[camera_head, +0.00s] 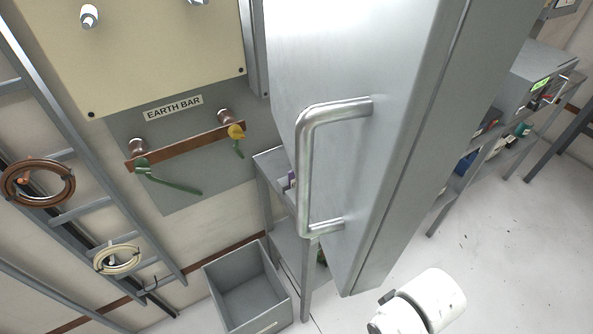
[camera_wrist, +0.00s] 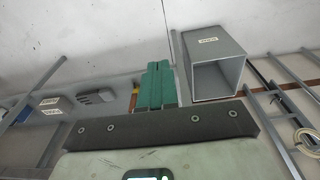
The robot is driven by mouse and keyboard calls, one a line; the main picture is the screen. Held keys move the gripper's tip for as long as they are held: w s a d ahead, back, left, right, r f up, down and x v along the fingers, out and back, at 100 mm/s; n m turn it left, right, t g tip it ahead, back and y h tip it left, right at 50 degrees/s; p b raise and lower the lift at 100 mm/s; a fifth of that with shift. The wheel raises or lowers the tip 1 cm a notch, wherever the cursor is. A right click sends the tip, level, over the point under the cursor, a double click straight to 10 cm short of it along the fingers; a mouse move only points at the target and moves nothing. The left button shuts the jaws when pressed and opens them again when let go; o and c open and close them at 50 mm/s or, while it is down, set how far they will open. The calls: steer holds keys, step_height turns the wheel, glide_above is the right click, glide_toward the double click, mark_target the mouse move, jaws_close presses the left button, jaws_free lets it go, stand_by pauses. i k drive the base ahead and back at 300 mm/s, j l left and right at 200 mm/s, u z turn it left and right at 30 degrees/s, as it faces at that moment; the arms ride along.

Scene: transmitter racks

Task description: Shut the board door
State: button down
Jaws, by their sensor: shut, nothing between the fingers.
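The board door (camera_head: 400,130) is a large grey metal panel that fills the middle of the head view. It stands swung out from the wall board, with its long edge towards me. A silver bar handle (camera_head: 306,170) is fixed on its left face. The cream board (camera_head: 150,50) is on the wall to the left, partly exposed. My gripper (camera_wrist: 158,68) shows in the wrist view as two green fingers, shut together and empty. The door does not show clearly in the wrist view, and the fingers are out of sight in the head view.
A grey open bin (camera_head: 248,290) stands on the floor below the door; it also shows in the wrist view (camera_wrist: 240,75). The earth bar (camera_head: 185,147) and a cable ladder (camera_head: 90,150) are at left. A bench with equipment (camera_head: 535,80) stands right, beside open floor.

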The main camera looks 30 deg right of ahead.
mark_target(376, 105)
steer(key=j+u, duration=0.15)
steer(key=j, duration=0.3)
steer(key=i+j+u, duration=0.15)
steer(key=j, duration=0.3)
steer(key=j+u, duration=0.15)
steer(key=j, duration=0.3)
